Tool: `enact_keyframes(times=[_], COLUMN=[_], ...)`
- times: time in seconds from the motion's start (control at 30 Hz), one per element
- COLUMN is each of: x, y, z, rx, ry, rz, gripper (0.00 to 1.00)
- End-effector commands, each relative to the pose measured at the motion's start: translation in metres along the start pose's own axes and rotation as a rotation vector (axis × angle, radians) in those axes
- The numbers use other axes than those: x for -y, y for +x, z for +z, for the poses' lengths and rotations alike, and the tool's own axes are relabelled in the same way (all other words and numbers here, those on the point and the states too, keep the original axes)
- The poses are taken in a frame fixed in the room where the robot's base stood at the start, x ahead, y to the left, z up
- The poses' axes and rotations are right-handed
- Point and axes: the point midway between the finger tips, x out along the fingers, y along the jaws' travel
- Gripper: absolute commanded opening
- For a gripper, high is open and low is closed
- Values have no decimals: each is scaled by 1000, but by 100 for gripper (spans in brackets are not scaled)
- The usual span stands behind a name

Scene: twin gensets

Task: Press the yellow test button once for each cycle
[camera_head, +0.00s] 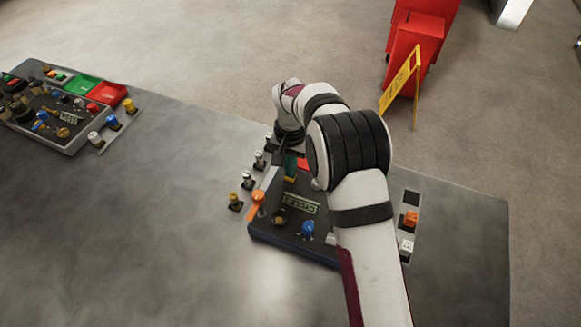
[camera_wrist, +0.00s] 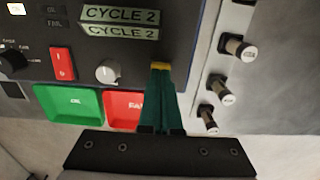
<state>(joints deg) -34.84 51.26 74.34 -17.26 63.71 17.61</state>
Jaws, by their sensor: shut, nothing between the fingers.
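My gripper (camera_wrist: 160,68) is shut and empty, its green fingers pointing at the dark panel (camera_wrist: 200,50) in the wrist view. A small patch of yellow shows right at the fingertips; it appears to be the yellow test button (camera_wrist: 160,65), mostly hidden by them. I cannot tell whether they touch or press it. A display (camera_wrist: 120,16) on the panel reads "CYCLE 2", with the same text repeated below. In the head view my arm reaches over the right-hand panel (camera_head: 270,236) and hides the button.
Beside the fingers are a grey knob (camera_wrist: 108,72), red switch (camera_wrist: 62,64), green tray (camera_wrist: 75,102) and red tray (camera_wrist: 120,104). Several plugs (camera_wrist: 237,47) stand to the right. An orange lever (camera_head: 257,202) and blue knob (camera_head: 308,228) stick up. A second panel (camera_head: 75,142) stands far left.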

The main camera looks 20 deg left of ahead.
Motion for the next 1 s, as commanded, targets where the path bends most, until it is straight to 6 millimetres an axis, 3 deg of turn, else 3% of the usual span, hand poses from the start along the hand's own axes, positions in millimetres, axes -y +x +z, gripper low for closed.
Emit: enact_keyframes(times=[0.3, 0.6, 0.77, 1.0], x=[0, -1, 1, 3], y=[22, 20, -6, -69], z=[1, 2, 0, -4], rx=[2, 7, -3, -15], ry=[-1, -1, -2, -2], rz=[2, 6, -2, -10], gripper=[0, 0, 0, 0])
